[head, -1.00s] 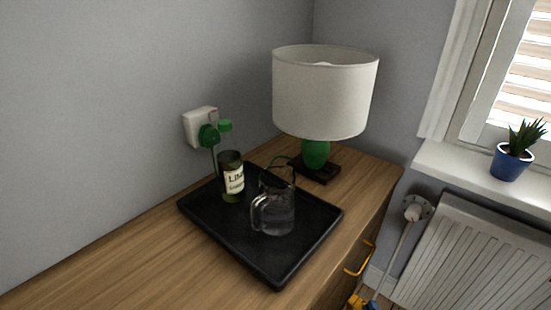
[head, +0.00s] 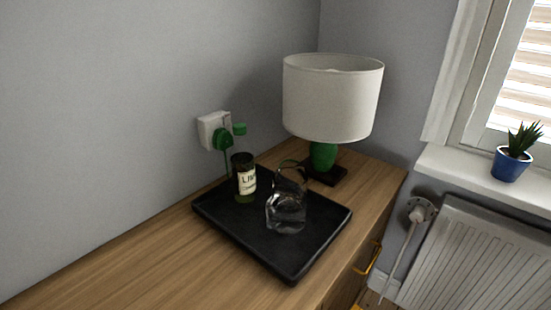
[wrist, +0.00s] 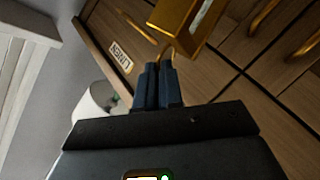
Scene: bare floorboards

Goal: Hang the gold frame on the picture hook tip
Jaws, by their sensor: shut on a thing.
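In the wrist view, my gripper (wrist: 158,68) has its two dark blue fingers close together. It is shut on the gold frame (wrist: 176,22), which juts out past the fingertips at the top of the picture. A thin gold loop shows between the fingertips and the frame's body. Part of the frame is cut off by the picture's edge. I cannot make out the picture hook in either view. My gripper does not show clearly in the head view.
A wooden dresser (head: 130,270) bears a black tray (head: 262,255) with a bottle (head: 244,182) and glass jug (head: 287,215). Behind it stands a lamp (head: 330,100). A socket (head: 212,130) is on the bare wall. A radiator (head: 480,260) is right. Gold drawer handles (wrist: 262,18) stick out.

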